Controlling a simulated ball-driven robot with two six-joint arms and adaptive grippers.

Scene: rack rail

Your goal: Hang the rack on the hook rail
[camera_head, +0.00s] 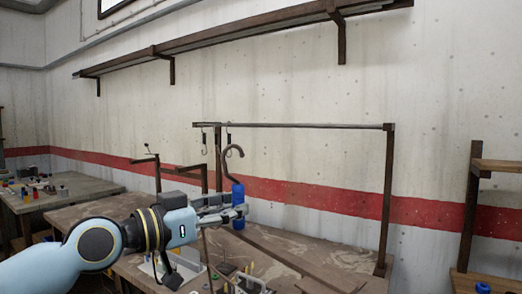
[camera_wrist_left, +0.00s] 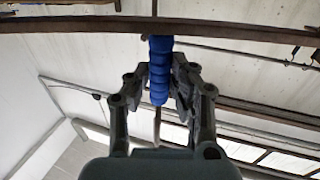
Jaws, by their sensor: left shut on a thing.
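My left gripper (camera_head: 232,212) reaches in from the lower left and is shut on the blue handle (camera_head: 238,192) of the rack. A dark curved hook (camera_head: 235,150) rises above the handle, upright and open to the left. The handle also shows between the fingers of my left gripper (camera_wrist_left: 160,88) in the left wrist view, as a ribbed blue grip (camera_wrist_left: 160,60). The hook rail (camera_head: 310,125) is a dark horizontal bar on posts above the bench. The curved hook looks lower than the bar and apart from it. The rack's lower part is hard to make out. My right gripper is out of view.
Small metal hooks (camera_head: 204,141) hang at the rail's left end. The rail's right post (camera_head: 387,200) stands on the bench (camera_head: 90,211). Wire and small items (camera_head: 245,282) lie near the bench front. A wall shelf (camera_head: 250,32) runs above, and a second table (camera_head: 60,198) stands left.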

